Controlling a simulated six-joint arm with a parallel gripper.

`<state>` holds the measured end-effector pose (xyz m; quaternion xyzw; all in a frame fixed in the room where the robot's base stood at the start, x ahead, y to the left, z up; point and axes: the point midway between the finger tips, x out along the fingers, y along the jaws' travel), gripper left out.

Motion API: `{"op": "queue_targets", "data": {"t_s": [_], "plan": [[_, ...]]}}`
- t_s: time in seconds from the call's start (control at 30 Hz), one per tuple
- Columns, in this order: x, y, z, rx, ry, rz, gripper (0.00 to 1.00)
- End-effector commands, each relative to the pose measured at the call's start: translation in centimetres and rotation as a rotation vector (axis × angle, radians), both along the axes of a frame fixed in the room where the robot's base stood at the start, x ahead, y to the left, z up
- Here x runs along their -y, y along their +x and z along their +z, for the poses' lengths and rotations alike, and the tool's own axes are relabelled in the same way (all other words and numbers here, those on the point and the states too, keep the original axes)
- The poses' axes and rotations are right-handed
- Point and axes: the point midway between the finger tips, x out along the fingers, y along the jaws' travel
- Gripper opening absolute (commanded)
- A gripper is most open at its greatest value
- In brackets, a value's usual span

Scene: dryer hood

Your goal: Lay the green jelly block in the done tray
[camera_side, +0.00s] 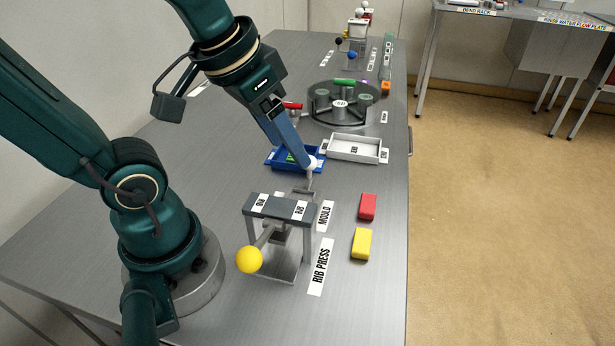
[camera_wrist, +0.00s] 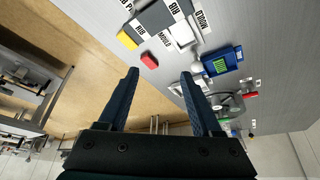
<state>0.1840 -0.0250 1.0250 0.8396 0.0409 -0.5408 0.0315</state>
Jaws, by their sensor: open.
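A green block (camera_side: 291,157) lies in the blue tray (camera_side: 273,163), partly hidden behind my gripper in the side view. In the wrist view the green block (camera_wrist: 220,66) shows whole in the blue tray (camera_wrist: 238,56), right of my fingers. A white tray (camera_side: 375,160) stands just right of the blue one and looks empty; its small labels are hard to read, so I cannot tell for sure which tray is the done tray. My gripper (camera_side: 307,163) is above the table, in front of the blue tray. In the wrist view my gripper (camera_wrist: 159,74) is open and empty.
The rib press (camera_side: 282,207) with its yellow ball lever (camera_side: 249,260) stands in front of the trays. A red block (camera_side: 368,207) and a yellow block (camera_side: 362,243) lie to its right. A round turntable (camera_side: 340,116) stands behind the trays. The table's right strip is mostly clear.

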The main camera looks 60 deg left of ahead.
Motion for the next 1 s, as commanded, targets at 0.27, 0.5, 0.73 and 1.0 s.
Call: {"op": "queue_targets", "data": {"t_s": [0.27, 0.5, 0.73, 1.0], "plan": [[1.5, -2.6, -1.7, 0.067, 0.012, -0.103, 0.66], [1.6, -2.7, -1.8, 0.066, 0.013, -0.104, 0.66], [1.5, -2.7, -1.8, 0.066, 0.012, -0.103, 0.66], [1.5, -2.7, -1.8, 0.066, 0.012, -0.103, 0.66]]}}
